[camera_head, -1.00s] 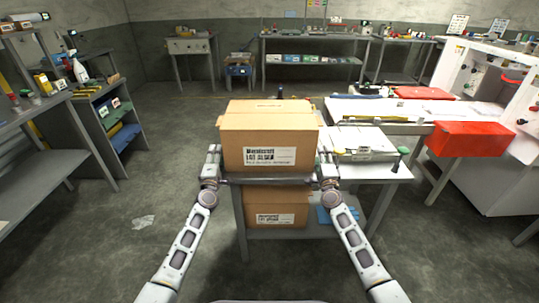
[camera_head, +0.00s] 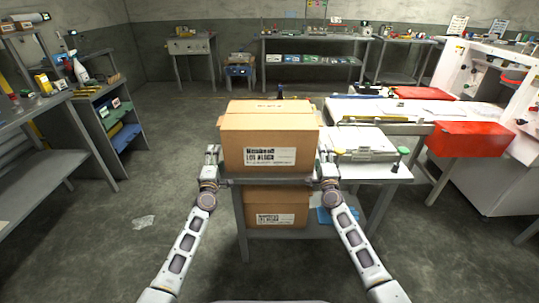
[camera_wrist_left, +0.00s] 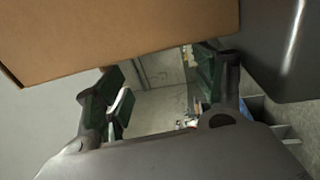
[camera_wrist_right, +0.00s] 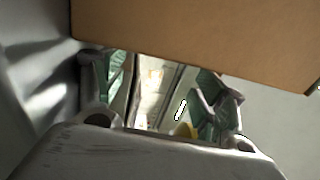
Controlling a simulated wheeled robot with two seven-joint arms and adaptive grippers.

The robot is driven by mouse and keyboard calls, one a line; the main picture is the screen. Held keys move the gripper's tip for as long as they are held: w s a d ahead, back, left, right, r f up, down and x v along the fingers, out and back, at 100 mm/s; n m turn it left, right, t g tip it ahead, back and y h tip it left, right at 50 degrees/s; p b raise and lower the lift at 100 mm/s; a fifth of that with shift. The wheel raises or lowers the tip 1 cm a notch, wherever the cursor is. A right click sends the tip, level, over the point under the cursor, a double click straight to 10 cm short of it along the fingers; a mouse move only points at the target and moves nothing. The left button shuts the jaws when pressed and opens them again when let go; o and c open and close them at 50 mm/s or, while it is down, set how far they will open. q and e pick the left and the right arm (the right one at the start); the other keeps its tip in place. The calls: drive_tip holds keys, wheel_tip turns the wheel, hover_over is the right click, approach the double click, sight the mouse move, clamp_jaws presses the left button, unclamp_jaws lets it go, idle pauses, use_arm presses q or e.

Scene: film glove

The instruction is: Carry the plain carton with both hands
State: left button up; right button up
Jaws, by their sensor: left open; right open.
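A plain brown carton (camera_head: 268,137) with a white printed label stands upright on the top of a grey table (camera_head: 385,174). A second similar carton (camera_head: 262,212) sits on the shelf below. My left gripper (camera_head: 212,158) is at the upper carton's left side, open. My right gripper (camera_head: 323,160) is at its right side, open. In the left wrist view the carton (camera_wrist_left: 110,35) fills the top, above the open fingers (camera_wrist_left: 160,90). In the right wrist view the carton (camera_wrist_right: 200,35) also spans the top, above the open fingers (camera_wrist_right: 165,100). Contact with the carton cannot be told.
A white device (camera_head: 360,140) with green and dark knobs lies right of the carton on the same table. A red box (camera_head: 470,140) and a white cabinet (camera_head: 500,95) stand further right. Shelving (camera_head: 90,125) is at left.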

drive_tip(key=shift+f, duration=0.2)
use_arm(q)
drive_tip(key=s+f, duration=0.1)
drive_tip(key=s, duration=0.6)
drive_tip(key=shift+d+f, duration=0.15)
drive_tip(key=shift+f, duration=0.2)
use_arm(e)
drive_tip(key=shift+s, duration=0.1)
use_arm(q)
drive_tip(key=shift+r, duration=0.25)
use_arm(e)
drive_tip(key=shift+s+f, duration=0.15)
drive_tip(key=shift+s+a+f, duration=0.1)
drive_tip(key=shift+s+f, duration=0.1)
drive_tip(key=shift+s, duration=0.8)
drive_tip(key=shift+s+f, duration=0.15)
drive_tip(key=shift+s, duration=0.85)
use_arm(q)
drive_tip(key=shift+r, duration=0.1)
use_arm(e)
drive_tip(key=s, duration=0.3)
drive_tip(key=shift+s+f, duration=0.25)
drive_tip(key=shift+s, duration=0.15)
drive_tip(key=shift+w+r, duration=0.1)
drive_tip(key=shift+r, duration=0.2)
